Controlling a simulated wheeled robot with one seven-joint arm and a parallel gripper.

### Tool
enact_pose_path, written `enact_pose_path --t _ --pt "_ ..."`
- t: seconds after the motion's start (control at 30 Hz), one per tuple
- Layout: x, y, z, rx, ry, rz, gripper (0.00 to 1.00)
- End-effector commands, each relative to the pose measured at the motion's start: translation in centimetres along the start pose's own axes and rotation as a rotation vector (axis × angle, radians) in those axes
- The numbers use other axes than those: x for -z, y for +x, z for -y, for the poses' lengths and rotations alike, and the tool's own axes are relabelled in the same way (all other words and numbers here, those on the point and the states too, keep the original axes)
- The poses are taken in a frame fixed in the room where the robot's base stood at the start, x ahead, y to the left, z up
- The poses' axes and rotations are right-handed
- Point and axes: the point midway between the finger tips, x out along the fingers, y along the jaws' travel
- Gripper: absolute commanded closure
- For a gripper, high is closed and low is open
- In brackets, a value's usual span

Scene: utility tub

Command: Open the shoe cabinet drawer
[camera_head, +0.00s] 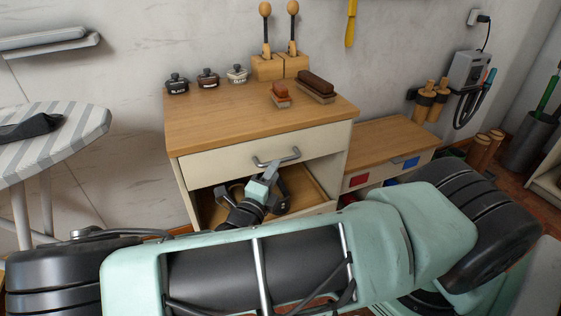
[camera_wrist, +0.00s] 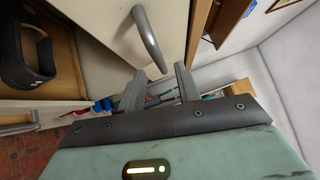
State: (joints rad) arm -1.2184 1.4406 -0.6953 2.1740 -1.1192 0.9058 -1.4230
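The shoe cabinet (camera_head: 250,105) has a wooden top and a cream drawer front (camera_head: 215,167) that looks flush with the body. A grey bar handle (camera_head: 290,156) is on the drawer front, and it also shows in the wrist view (camera_wrist: 147,36). My gripper (camera_head: 272,168) is just in front of and below the handle. In the wrist view my gripper (camera_wrist: 160,74) has its two fingers apart with nothing held. The handle's near end lies just ahead of the gap between the fingertips; whether they touch is unclear.
Below the drawer is an open compartment (camera_head: 315,180) with dark items inside. Brushes (camera_head: 316,86), small jars (camera_head: 207,79) and a wooden block holder (camera_head: 268,68) stand on top. A low wooden bench (camera_head: 385,142) is at right; an ironing board (camera_head: 75,140) is at left.

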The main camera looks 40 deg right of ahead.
Motion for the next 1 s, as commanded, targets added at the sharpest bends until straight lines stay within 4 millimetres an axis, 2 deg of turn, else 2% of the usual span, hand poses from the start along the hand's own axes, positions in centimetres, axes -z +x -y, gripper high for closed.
enact_pose_path --t 0.1,0.3,0.7,0.73,0.83,0.87,1.0 --pt "0.1 2.3 0.0 0.003 -0.002 -0.002 0.67" --pt "0.1 4.7 0.0 0.001 0.000 -0.001 0.67" --pt "0.0 5.5 0.0 -0.001 0.001 0.000 0.67" --pt "0.0 5.5 0.0 -0.001 0.001 0.000 0.69" --pt "0.0 5.5 0.0 -0.001 0.001 0.000 0.97" --pt "0.0 5.5 0.0 -0.001 0.001 0.000 1.00" --pt "0.0 5.4 0.0 -0.001 0.001 0.000 1.00"
